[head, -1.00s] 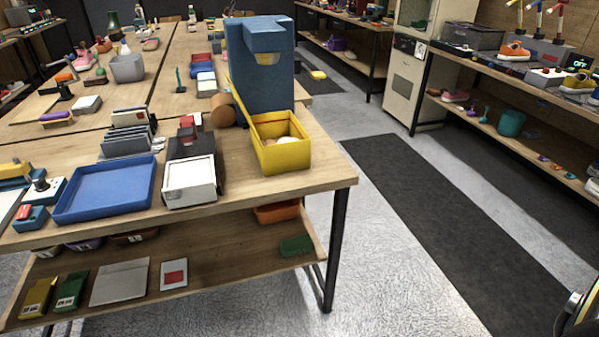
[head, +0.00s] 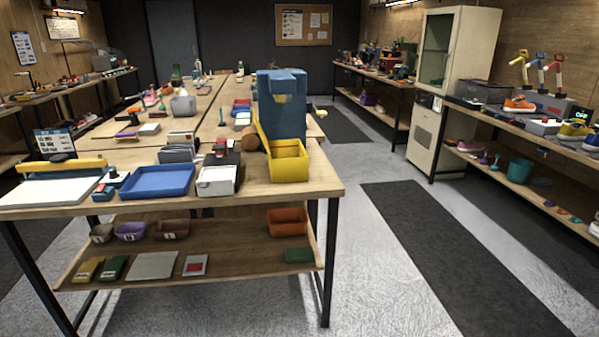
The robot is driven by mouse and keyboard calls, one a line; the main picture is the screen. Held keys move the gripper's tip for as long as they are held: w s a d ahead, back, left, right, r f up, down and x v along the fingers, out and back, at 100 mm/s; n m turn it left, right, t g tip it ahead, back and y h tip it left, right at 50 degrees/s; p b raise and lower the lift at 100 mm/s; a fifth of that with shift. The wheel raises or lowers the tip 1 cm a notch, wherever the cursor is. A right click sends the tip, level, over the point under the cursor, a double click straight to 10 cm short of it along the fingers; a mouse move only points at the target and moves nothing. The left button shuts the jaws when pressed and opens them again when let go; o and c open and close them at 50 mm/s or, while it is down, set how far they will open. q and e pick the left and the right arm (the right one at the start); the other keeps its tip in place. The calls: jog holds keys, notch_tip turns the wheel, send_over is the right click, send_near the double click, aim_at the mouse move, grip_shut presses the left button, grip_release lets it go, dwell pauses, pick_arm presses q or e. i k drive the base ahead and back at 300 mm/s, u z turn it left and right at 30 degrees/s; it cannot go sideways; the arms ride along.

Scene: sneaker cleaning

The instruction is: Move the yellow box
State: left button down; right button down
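The yellow box (head: 289,162) is an open-topped bin. It stands upright near the right front corner of the wooden table (head: 250,192), at the foot of a tall blue machine (head: 283,105). A yellow strip runs up the machine's left side from the box. What lies inside the box cannot be made out now. Neither of my grippers shows in the head view.
A white box (head: 217,181) and a blue tray (head: 158,182) stand left of the yellow box. A lower shelf (head: 230,258) holds bins and flat packs. Open floor with a dark mat (head: 440,250) lies to the right, before a shelf bench (head: 540,190).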

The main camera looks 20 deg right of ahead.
aim_at(288, 163)
jog(key=z, duration=0.65)
jog(key=i, duration=0.85)
jog(key=z, duration=0.75)
